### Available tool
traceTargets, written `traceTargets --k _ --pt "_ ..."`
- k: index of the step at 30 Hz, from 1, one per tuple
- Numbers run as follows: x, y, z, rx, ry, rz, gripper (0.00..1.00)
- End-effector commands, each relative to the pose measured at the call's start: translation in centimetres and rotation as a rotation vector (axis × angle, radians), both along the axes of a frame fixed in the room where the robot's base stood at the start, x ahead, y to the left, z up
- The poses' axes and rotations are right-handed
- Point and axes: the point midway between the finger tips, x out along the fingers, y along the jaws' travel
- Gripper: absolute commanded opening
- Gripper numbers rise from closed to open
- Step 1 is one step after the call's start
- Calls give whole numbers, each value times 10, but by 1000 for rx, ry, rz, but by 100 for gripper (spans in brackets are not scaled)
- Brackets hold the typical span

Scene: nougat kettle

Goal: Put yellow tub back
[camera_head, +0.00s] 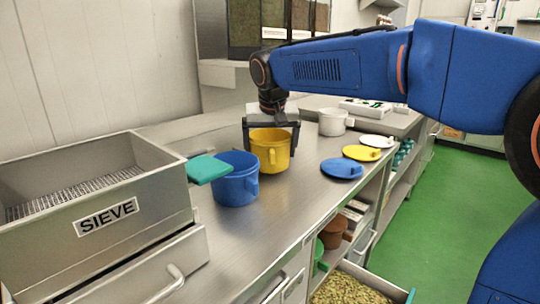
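I cannot tell whether the fingers press on the tub or stand just clear. The yellow lid (361,153) lies flat on the counter to the right, apart from the tub. The blue tub (236,185) stands just to the left and nearer the camera. The white tub (333,122) stands behind to the right.
A blue lid (341,168) and a white lid (376,141) lie beside the yellow one. A teal piece (208,169) juts out between the sieve box (157,177) and the blue tub. An open drawer of green bits (345,290) is below. The front counter (255,228) is clear.

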Motion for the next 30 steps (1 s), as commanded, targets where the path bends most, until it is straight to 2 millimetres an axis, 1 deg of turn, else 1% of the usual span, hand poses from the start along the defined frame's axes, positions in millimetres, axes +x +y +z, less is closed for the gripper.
traceTargets --k 1,4,15,16,17,25,28,30 --pt "0 0 -8 -1 2 1 59" --pt "0 0 -18 0 0 1 59" --pt "0 0 -22 0 1 0 59" --pt "0 0 -22 0 1 0 95" --pt "0 0 -22 0 1 0 100" --pt "0 0 -20 0 0 0 100" --pt "-2 0 -13 1 -2 0 100" --pt "-6 0 -5 1 -2 0 100"
